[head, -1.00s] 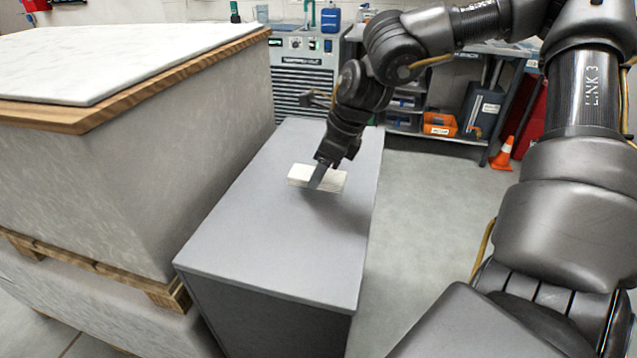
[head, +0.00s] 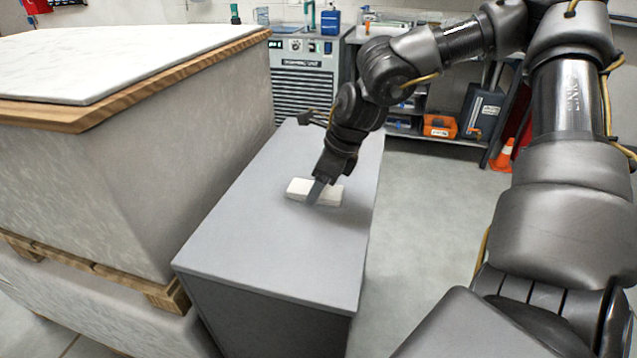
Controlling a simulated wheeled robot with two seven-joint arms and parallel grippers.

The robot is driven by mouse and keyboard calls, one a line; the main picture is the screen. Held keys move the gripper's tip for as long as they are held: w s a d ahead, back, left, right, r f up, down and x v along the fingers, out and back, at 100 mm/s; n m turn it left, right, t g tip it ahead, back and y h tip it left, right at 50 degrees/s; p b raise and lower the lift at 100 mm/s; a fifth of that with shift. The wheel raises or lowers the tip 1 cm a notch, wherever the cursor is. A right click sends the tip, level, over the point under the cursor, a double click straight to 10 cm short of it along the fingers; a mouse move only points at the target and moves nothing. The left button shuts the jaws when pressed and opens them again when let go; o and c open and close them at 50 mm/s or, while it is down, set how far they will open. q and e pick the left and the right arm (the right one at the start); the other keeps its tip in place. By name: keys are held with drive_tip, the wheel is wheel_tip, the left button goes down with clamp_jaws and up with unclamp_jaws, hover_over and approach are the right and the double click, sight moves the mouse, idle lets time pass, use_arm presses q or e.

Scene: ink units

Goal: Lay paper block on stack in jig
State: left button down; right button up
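The paper block (head: 299,188) is a small off-white slab over the grey cabinet top (head: 265,240). My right gripper (head: 317,192) points down at it, with one dark finger across its near side; the far finger is hidden. The gripper looks shut on the block. The block is very low over the top; I cannot tell whether it touches. No jig or stack of paper blocks can be made out in the head view. My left gripper is not in view.
A tall grey bulk with a wooden board and white slab (head: 110,60) stands close on the left, higher than the cabinet top. The near part of the cabinet top is clear. A chiller unit (head: 303,80), shelves with an orange bin (head: 440,126) and a cone (head: 502,155) are behind.

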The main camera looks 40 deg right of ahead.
drive_tip(key=shift+o, duration=1.1)
drive_tip(key=shift+r, duration=0.1)
